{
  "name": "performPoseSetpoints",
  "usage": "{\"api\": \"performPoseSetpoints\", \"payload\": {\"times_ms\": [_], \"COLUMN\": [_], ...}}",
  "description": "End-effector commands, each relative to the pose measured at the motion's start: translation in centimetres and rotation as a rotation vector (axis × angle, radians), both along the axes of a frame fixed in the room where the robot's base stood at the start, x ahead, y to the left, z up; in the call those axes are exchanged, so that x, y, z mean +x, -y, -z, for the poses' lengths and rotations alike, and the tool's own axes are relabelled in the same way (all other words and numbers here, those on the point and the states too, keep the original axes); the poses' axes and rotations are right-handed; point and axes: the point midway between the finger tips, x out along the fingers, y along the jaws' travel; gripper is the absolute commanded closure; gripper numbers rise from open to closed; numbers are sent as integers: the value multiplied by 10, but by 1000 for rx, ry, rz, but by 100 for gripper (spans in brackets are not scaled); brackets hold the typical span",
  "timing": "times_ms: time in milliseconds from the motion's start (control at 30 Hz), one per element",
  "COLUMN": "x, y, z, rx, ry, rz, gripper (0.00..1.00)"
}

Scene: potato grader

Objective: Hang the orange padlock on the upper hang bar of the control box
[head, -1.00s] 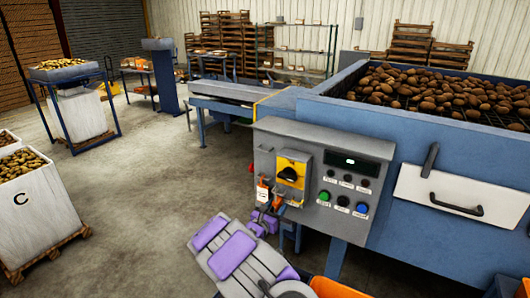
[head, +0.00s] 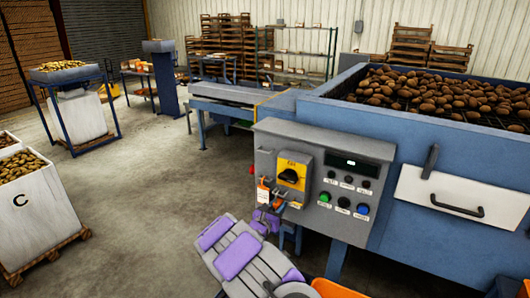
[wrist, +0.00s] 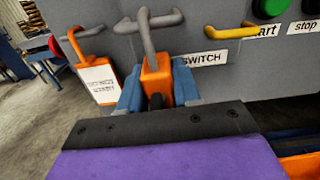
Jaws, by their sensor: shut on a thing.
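The orange padlock (wrist: 157,78) is between the blue fingertips of my gripper (wrist: 157,90), which is shut on it. Its grey shackle stands upward at a grey hang bar (wrist: 165,20) on the control box (wrist: 215,72). The shackle overlaps this bar in the wrist view; I cannot tell whether it is hooked around it. In the head view my gripper (head: 266,220) is low at the front left of the control box (head: 262,150), below the yellow switch plate (head: 291,171). The padlock is small and partly hidden there.
An orange-edged white tag (wrist: 100,82) hangs just left of the padlock. A yellow bar (wrist: 232,32) sticks out to the right, above the "SWITCH" label (wrist: 204,59). Green (head: 325,196) and blue (head: 362,209) buttons are farther right. Open floor lies left of the box.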

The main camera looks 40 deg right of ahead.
Motion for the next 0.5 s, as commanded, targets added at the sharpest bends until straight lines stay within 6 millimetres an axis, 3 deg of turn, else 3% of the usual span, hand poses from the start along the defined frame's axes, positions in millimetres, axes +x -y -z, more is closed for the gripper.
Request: {"api": "performPoseSetpoints", "payload": {"times_ms": [500], "x": [0], "y": [-1], "z": [-13], "rx": [-2], "ry": [2], "rz": [-1], "gripper": [95]}}
